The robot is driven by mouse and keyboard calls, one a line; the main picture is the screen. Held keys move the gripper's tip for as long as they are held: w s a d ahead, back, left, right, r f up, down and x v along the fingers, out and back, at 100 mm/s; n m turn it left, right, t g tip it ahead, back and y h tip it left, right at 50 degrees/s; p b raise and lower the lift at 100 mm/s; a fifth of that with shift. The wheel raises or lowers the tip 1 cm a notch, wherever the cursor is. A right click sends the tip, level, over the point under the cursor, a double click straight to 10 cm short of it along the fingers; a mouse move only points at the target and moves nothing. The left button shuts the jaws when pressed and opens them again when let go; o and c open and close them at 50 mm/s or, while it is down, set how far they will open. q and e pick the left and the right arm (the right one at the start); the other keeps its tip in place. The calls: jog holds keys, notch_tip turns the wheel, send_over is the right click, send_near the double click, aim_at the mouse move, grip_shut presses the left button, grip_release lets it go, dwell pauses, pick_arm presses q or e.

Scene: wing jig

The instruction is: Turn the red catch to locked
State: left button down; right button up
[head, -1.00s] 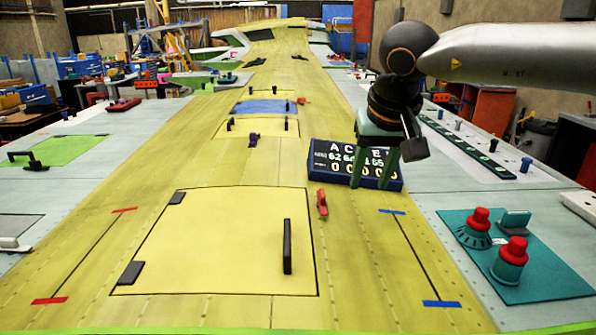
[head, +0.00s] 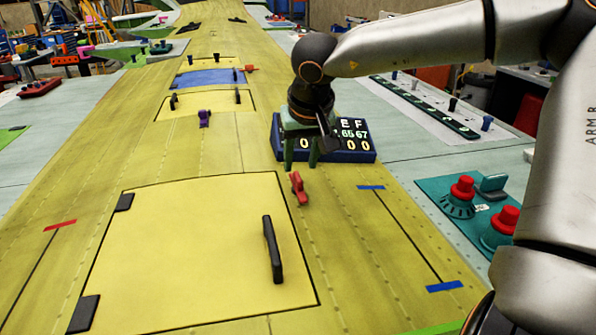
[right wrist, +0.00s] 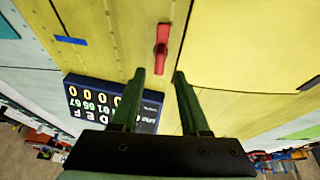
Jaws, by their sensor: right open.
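The red catch (head: 298,188) sits on the yellow wing skin, just right of the large yellow panel (head: 200,240), near its far right corner. My right gripper (head: 300,160) points down with its green fingers apart and empty, just beyond the catch in the head view. In the right wrist view the catch (right wrist: 162,47) lies lengthwise ahead of the gap between the open fingertips (right wrist: 159,75), apart from them. The panel has a black handle (head: 272,250) and two dark hinges at its left side. My left gripper is not in view.
A dark blue number display (head: 350,148) stands close behind and right of my right gripper. A teal plate (head: 430,190) with red-topped knobs lies at the right, partly behind my right arm. A purple catch (head: 204,118) and an orange-red catch (head: 251,68) are farther along the wing.

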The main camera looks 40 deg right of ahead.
aim_at(298, 176)
jog(key=shift+x, duration=2.3)
jog(key=shift+r, duration=0.1)
grip_shut()
